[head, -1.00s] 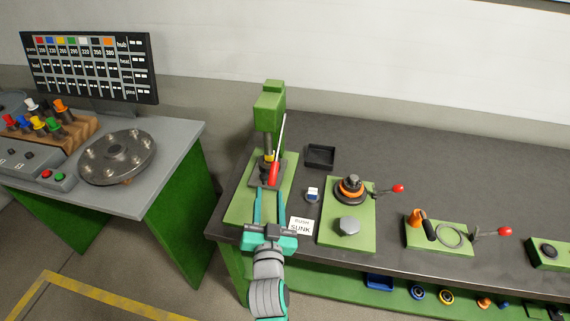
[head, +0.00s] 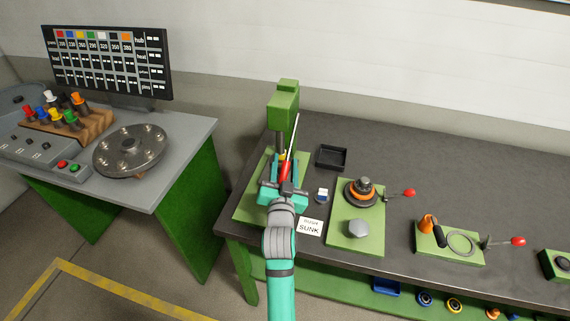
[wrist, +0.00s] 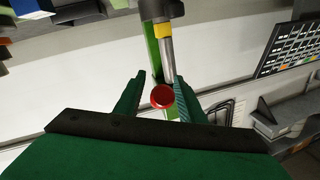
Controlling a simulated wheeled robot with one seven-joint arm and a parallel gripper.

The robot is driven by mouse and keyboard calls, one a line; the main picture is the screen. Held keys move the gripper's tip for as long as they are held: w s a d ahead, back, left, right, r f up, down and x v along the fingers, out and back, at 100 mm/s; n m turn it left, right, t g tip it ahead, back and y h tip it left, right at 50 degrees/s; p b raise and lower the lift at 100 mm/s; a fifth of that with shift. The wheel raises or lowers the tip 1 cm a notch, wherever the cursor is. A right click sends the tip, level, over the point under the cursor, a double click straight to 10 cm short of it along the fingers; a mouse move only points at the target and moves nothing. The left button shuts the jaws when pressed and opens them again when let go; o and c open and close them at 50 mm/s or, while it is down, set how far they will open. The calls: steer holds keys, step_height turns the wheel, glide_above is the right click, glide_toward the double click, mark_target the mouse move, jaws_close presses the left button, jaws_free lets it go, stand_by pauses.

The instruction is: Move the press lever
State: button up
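The green press (head: 284,108) stands at the left end of the dark bench on a green base plate (head: 249,207). Its lever (head: 294,135) is a thin pale rod that slants down to a red grip (head: 286,168). My gripper (head: 283,166) is at the grip, in front of the press column. In the wrist view the red end of the grip (wrist: 162,97) sits between the two green fingers of my gripper (wrist: 161,76). The fingers are apart, with a clear gap on the left; the right finger is very near the grip. The press's lower part is partly hidden behind my gripper.
A black tray (head: 332,158), a small blue-and-white piece (head: 322,195) and a "SUNK" card (head: 310,227) lie right of the press. A green fixture with an orange ring (head: 361,194) stands further right. A grey table with a round plate (head: 130,152) is at left.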

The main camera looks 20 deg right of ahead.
steer(key=shift+w+d, duration=0.1)
steer(key=shift+w, duration=0.05)
jaws_close()
steer(key=shift+w+r, duration=0.1)
steer(key=shift+r, duration=0.05)
